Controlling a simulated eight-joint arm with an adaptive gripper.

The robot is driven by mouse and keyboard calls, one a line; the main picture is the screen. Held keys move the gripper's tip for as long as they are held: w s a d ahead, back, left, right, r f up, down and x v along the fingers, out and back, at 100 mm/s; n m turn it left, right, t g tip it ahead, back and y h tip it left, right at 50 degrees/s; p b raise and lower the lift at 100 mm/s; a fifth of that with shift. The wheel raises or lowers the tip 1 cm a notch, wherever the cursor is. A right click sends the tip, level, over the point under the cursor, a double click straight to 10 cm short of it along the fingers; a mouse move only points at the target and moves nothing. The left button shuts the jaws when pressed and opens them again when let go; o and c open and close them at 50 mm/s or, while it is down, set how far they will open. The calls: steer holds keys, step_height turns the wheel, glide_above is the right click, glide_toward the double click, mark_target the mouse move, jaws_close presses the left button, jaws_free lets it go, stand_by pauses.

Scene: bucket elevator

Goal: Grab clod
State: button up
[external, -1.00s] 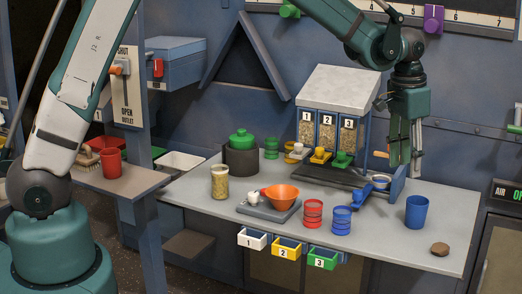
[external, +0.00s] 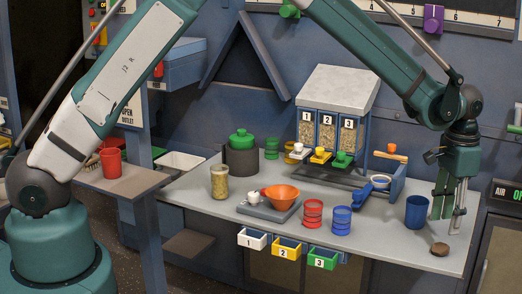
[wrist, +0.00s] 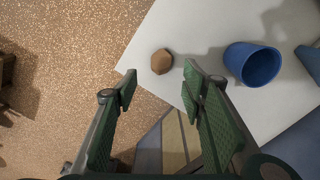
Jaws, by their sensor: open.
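The clod (external: 439,249) is a small brown lump lying on the grey table near its right front corner. It also shows in the wrist view (wrist: 161,62), just beyond the fingertips and between their lines. The fingers do not touch the clod.
A blue cup (external: 417,212) stands just left of my gripper and also shows in the wrist view (wrist: 251,64). Blue rings (external: 341,220) and red rings (external: 313,214) stand further left. The table edge (wrist: 122,68) is close beside the clod, with brown floor beyond.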

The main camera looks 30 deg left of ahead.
mark_target(442, 245)
steer(key=shift+f, duration=0.1)
steer(key=shift+f, duration=1.2)
steer(key=shift+f, duration=0.1)
steer(key=shift+a+f+b, duration=0.1)
steer(key=shift+f+b, duration=0.5)
steer(key=shift+f, duration=1.95)
steer(key=c, duration=0.9)
